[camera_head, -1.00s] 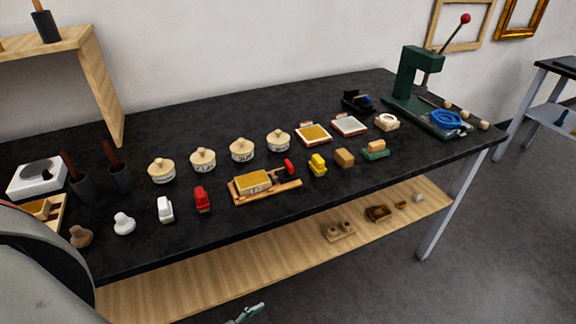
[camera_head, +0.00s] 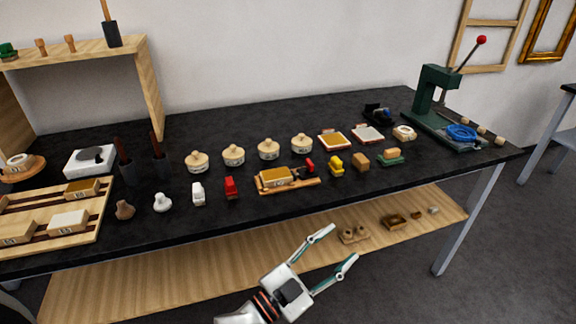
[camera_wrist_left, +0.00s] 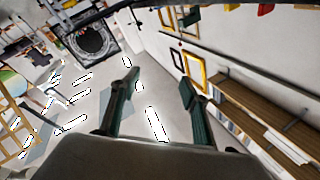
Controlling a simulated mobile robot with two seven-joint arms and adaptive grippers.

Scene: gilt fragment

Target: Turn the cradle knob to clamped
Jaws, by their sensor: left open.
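The cradle (camera_head: 272,189) is a wooden base holding a gold-topped block (camera_head: 275,177), near the front edge of the black table in the head view. Its red knob (camera_head: 308,163) sits at the right end; its exact setting is too small to tell. My left gripper (camera_head: 335,247) is open and empty, in front of the table and below the cradle in the picture, apart from it. The left wrist view shows its two fingers (camera_wrist_left: 157,88) spread, with only distant room between them. My right gripper is not in view.
Red (camera_head: 231,187) and white (camera_head: 198,193) small items stand left of the cradle, and a yellow one (camera_head: 336,165) close on its right. Lidded pots (camera_head: 269,149) stand behind. A green press (camera_head: 432,95) is at the far right. The wooden lower shelf (camera_head: 200,270) runs under the table.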

